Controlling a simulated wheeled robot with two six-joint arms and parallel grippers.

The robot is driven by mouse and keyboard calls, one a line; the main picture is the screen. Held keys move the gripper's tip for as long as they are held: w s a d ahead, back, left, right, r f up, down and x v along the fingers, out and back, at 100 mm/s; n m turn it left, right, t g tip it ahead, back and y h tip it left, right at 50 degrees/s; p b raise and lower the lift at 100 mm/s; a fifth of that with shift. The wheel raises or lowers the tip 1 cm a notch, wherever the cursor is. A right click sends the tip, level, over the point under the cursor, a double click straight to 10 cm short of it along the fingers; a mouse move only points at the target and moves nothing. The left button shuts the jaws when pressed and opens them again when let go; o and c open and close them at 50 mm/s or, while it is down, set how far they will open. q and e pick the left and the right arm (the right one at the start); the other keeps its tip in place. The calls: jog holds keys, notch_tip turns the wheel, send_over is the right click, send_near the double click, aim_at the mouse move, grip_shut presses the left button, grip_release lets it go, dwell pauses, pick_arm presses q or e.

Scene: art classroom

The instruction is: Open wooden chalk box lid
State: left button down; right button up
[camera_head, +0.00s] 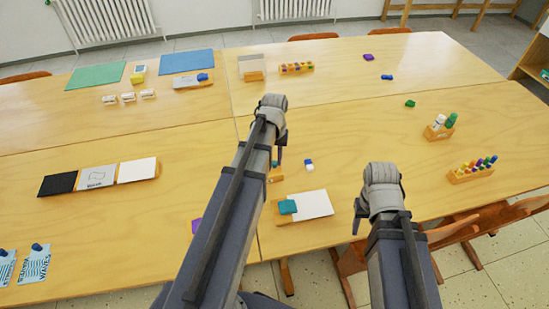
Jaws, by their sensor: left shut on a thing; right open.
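A small wooden box (275,178), which I take to be the chalk box, is on the near table, mostly hidden behind my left arm. A bit of teal shows at its top. My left gripper (278,158) is right at this box and shut on a part of it, seemingly the lid. The fingertips are small and partly hidden, so how far the lid is raised cannot be told. My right gripper (357,220) is open and empty, over the front edge of the table to the right.
A white board with a teal block (287,207) lies just in front of the box. A blue-and-white eraser (309,164) lies to its right. Wooden holders with paint bottles (438,132) and coloured markers (470,174) stand at the right. Chairs (450,232) are at the front edge.

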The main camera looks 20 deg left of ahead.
dwell(0.8)
pick_arm(q)
jog(key=s+a, duration=0.6)
jog(key=a, duration=0.1)
jog(key=s+a, duration=0.2)
jog(key=a, duration=0.2)
jog(key=shift+s, duration=0.4)
jog(key=c, duration=0.7)
grip_release()
jog(key=shift+r, duration=0.15)
notch_tip(320, 180, up, 8)
jog(key=p, duration=0.7)
jog(key=shift+f+p, duration=0.2)
jog(key=shift+p, duration=0.2)
